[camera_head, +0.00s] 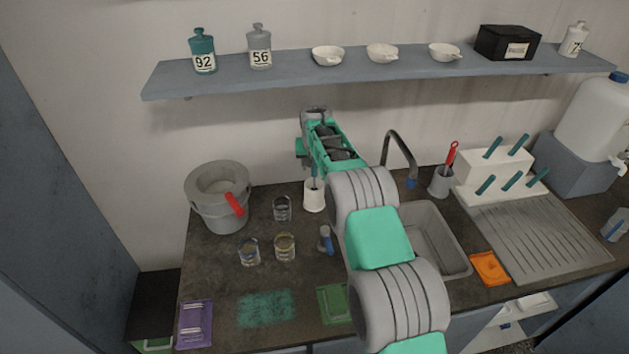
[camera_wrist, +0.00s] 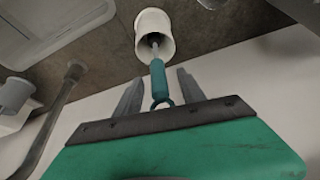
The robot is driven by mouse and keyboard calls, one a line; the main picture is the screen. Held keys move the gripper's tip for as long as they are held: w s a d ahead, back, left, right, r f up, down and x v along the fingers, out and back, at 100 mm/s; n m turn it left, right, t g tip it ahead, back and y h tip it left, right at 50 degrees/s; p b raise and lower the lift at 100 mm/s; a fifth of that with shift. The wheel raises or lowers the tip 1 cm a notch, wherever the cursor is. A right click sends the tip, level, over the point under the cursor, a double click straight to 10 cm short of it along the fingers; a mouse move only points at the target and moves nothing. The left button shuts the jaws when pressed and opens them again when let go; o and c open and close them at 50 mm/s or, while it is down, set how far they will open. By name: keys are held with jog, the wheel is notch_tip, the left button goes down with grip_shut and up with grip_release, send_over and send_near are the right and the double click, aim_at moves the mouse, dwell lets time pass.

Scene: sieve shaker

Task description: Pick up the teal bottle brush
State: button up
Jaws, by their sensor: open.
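The teal bottle brush (camera_wrist: 158,78) stands in a white holder (camera_wrist: 153,30), its loop end toward my gripper (camera_wrist: 159,76). In the wrist view my gripper is open. Its two grey fingers lie on either side of the brush handle, with a gap on each side. The loop is near the gripper's base. In the head view the white holder (camera_head: 314,196) stands on the counter behind my arm, and a bit of the teal handle (camera_head: 315,173) shows above it. My arm hides the fingers in this view. The bristles are hidden inside the holder.
Glass beakers (camera_head: 284,246) and a small blue-grey item (camera_head: 325,240) stand in front of the holder. A grey pot (camera_head: 218,205) with a red handle is at left. The sink (camera_head: 437,240) and tap (camera_head: 399,150) are at right. A shelf (camera_head: 300,79) runs above.

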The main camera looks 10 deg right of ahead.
jog(key=shift+c, duration=0.4)
grip_shut()
